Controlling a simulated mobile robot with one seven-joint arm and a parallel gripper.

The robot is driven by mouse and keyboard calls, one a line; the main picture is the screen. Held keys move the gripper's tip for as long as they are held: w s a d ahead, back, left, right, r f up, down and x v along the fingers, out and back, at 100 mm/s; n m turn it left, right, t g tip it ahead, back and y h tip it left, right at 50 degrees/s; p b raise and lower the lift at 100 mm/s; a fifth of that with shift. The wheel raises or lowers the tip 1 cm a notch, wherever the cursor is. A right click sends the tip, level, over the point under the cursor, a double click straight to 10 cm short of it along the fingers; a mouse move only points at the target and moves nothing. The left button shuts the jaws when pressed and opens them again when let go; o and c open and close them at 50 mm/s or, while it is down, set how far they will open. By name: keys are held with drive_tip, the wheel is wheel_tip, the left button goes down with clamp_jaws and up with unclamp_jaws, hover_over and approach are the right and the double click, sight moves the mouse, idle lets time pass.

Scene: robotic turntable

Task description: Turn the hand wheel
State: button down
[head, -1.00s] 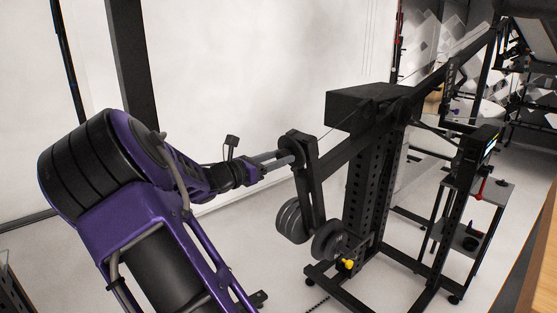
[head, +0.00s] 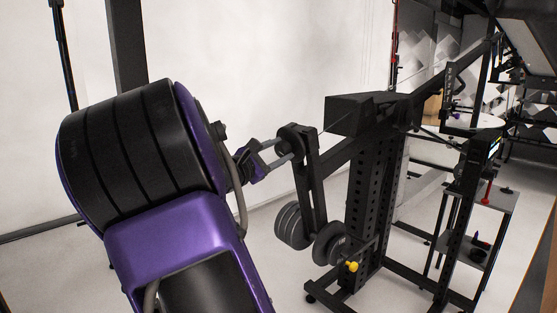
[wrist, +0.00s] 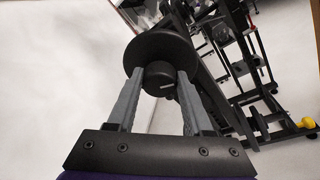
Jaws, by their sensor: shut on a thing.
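The hand wheel shows in the wrist view as a dark round disc (wrist: 160,46) with a short black knob (wrist: 159,78) on its near face. My gripper (wrist: 158,82) has its two grey fingers on either side of the knob and is shut on it. In the head view my gripper (head: 281,153) reaches from the left to the dark round end (head: 292,131) of the black machine's arm. My own purple arm hides part of the view, and the contact is too small there to make out.
A black perforated column (head: 375,185) stands on a floor frame right of the wheel. Round weight plates (head: 329,243) hang below, near a yellow knob (head: 352,266). A shelved stand (head: 485,200) is at the right. A white wall (head: 270,60) lies behind.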

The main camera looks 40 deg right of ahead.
drive_tip(key=shift+m, duration=0.5)
drive_tip(key=shift+c, duration=1.5)
unclamp_jaws()
drive_tip(key=p+v, duration=0.1)
drive_tip(key=v, duration=1.6)
drive_tip(key=shift+s+f, duration=0.2)
drive_tip(key=shift+s, duration=0.1)
drive_tip(key=shift+a, duration=0.15)
